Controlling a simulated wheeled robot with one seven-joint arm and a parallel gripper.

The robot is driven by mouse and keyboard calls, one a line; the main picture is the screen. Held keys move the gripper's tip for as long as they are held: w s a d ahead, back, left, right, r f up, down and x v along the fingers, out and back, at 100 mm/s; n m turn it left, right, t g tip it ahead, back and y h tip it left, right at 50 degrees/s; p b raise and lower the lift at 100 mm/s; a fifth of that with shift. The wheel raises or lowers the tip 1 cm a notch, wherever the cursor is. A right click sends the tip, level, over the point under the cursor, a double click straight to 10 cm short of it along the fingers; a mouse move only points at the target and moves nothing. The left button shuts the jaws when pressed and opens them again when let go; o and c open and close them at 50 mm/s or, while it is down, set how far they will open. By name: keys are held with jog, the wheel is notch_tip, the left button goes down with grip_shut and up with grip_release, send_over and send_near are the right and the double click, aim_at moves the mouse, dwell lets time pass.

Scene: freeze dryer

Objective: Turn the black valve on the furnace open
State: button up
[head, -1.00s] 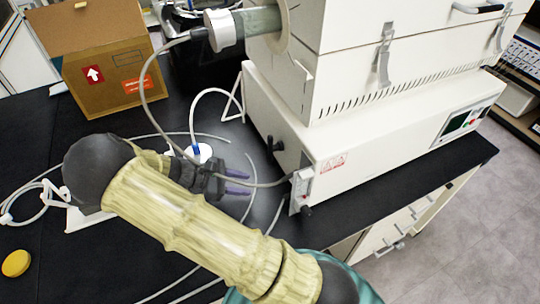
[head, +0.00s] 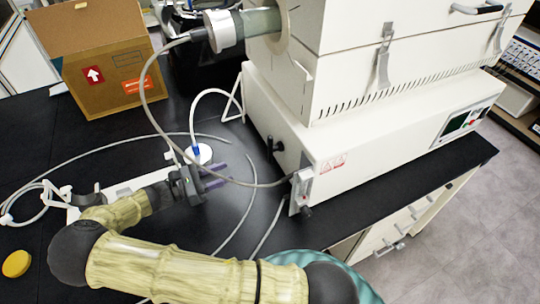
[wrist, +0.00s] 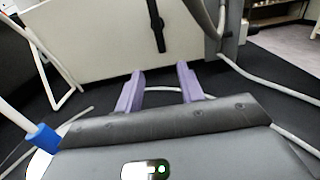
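The white furnace (head: 330,150) stands on the black bench. The black valve (head: 274,146) is on the left side panel of its base. In the wrist view the black valve (wrist: 156,25) appears as a long black handle, close to upright, at the top centre. My gripper (head: 222,175) is low over the bench, to the left of the furnace and apart from the valve. In the wrist view its two purple fingers (wrist: 160,80) are spread with nothing between them, and the valve is beyond and above the gap.
A grey cable (head: 150,90) loops from the furnace tube down past my gripper to the side panel. A white stand with a blue-collared tube (head: 197,152) is just behind my gripper. A cardboard box (head: 105,75) is at the back left. A yellow lid (head: 16,263) lies at the front left.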

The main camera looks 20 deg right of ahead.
aim_at(268, 157)
jog(key=d+p, duration=0.2)
jog(key=d, duration=1.4)
grip_shut()
